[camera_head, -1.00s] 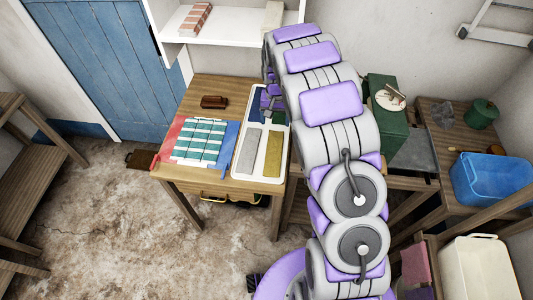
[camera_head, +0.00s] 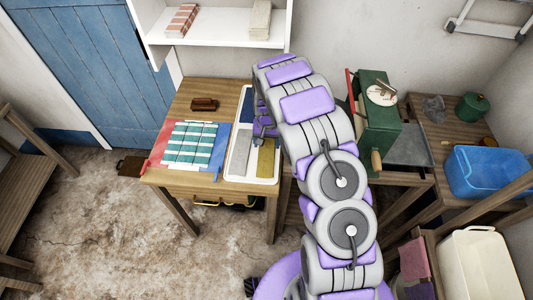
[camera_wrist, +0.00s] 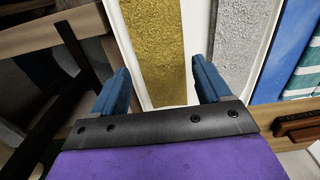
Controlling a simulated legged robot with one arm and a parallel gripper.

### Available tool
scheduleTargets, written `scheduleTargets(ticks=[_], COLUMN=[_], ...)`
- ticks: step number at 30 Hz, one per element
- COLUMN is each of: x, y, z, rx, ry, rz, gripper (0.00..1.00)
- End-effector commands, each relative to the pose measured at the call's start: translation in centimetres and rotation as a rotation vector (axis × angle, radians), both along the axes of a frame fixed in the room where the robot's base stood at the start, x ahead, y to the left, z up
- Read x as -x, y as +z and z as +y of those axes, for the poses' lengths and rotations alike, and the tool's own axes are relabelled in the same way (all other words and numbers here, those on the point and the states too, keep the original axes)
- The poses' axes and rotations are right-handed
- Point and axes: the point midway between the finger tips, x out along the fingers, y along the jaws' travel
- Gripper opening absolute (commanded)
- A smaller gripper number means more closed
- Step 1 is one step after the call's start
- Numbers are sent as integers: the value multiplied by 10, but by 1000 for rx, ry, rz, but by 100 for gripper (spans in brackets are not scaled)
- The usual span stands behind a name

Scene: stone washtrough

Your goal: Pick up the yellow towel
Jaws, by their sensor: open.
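The yellow towel (camera_head: 265,163) lies flat as a long strip in the right front compartment of a white tray (camera_head: 250,180) on the wooden table. It fills the upper middle of the wrist view (camera_wrist: 152,42). A grey towel (camera_head: 240,152) lies beside it on the left; in the wrist view the grey towel (camera_wrist: 235,45) is on the right. My gripper (camera_head: 263,130) is over the tray near the yellow towel's far end. In the wrist view my gripper (camera_wrist: 161,84) is open and empty, its two blue fingers apart with the yellow towel's near end seen between them.
A striped teal-and-white cloth (camera_head: 193,146) lies left of the tray, with a brown brush-like block (camera_head: 204,104) behind it. A green machine with a crank (camera_head: 376,120) stands to the right of my arm. A white shelf (camera_head: 215,30) is on the wall behind.

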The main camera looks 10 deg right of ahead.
Motion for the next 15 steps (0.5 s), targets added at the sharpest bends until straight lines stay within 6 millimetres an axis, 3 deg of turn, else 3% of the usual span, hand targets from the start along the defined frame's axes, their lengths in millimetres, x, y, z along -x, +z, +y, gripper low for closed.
scheduleTargets(ticks=[7,15], x=[7,6], y=[-38,-41], z=[3,2], rx=[0,0], ry=[1,0], rz=[7,3], gripper=[77,77])
